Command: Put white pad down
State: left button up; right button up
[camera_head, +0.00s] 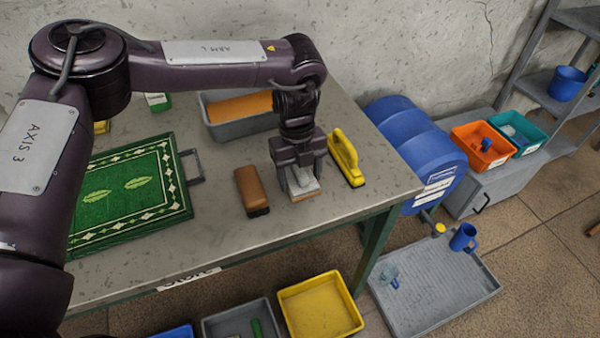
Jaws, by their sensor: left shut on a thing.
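My left gripper (299,168) points down over the right part of the grey table (225,241). It is shut on the white pad (304,188), which has a tan lower edge. The pad is at or just above the table top; I cannot tell if it touches. The gripper hides the pad's upper part. A brown brush (251,190) lies just left of the pad, and a yellow scrubber (346,158) lies just right of it. My right gripper is not in view.
A grey bin with an orange thing (240,124) stands behind. A blue barrel (415,150) is beyond the right edge. Yellow (320,308) and grey bins are below the front edge. Bare table shows in front of the pad.

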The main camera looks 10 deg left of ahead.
pick_arm(q)
jog(key=shift+f, duration=0.15)
jog(key=o, duration=1.1)
jog(key=r, duration=0.8)
jog(key=w+r, duration=0.1)
jog(key=r, duration=0.3)
jog(key=shift+a+r, duration=0.15)
jog(key=shift+a, duration=0.2)
